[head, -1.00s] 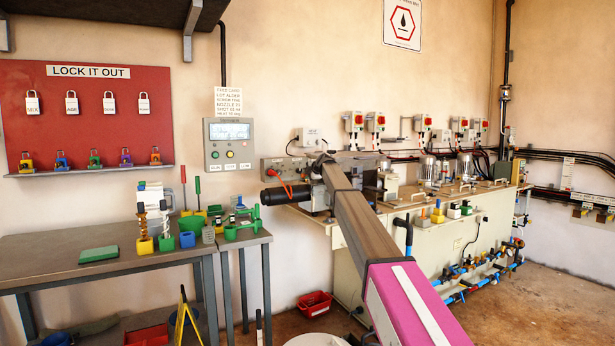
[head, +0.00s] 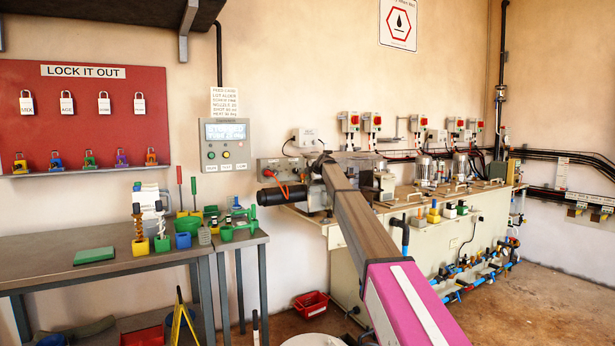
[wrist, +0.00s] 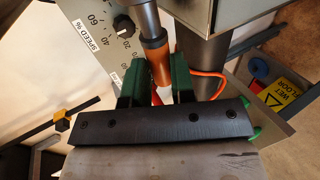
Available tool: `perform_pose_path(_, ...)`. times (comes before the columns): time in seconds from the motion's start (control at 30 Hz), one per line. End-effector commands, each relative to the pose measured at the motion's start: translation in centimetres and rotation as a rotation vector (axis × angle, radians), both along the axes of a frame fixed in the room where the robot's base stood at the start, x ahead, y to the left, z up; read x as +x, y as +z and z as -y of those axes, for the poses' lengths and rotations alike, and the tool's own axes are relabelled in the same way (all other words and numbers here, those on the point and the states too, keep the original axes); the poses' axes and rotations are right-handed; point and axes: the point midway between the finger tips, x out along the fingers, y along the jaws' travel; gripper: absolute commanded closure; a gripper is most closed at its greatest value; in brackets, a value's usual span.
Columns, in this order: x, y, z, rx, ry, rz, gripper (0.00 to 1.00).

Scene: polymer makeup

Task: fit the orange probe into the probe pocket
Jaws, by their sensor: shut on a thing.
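In the wrist view, the orange probe (wrist: 158,66) stands between the two green fingers of my gripper (wrist: 158,84). It has an orange body with a brown collar, and a grey metal shaft runs on from it toward the top edge. My gripper is shut on it. An orange cable (wrist: 219,84) loops out to the right of the fingers. In the head view, part of the orange cable (head: 284,190) shows by the grey control panel, but my arm hides the fingers and probe. I cannot make out the probe pocket for certain.
A panel with a speed dial (wrist: 123,26) lies close left of the fingers in the wrist view. A yellow wet-floor sign (wrist: 291,98) is at right. In the head view, the machine bench (head: 420,230) stands right and a grey table (head: 130,262) left.

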Motion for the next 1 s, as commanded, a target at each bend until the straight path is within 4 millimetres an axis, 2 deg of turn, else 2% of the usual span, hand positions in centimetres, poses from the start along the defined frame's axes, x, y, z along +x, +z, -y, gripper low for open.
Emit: perform_pose_path(1.0,1.2,0.0,1.8,0.0,0.001,0.0,1.0)
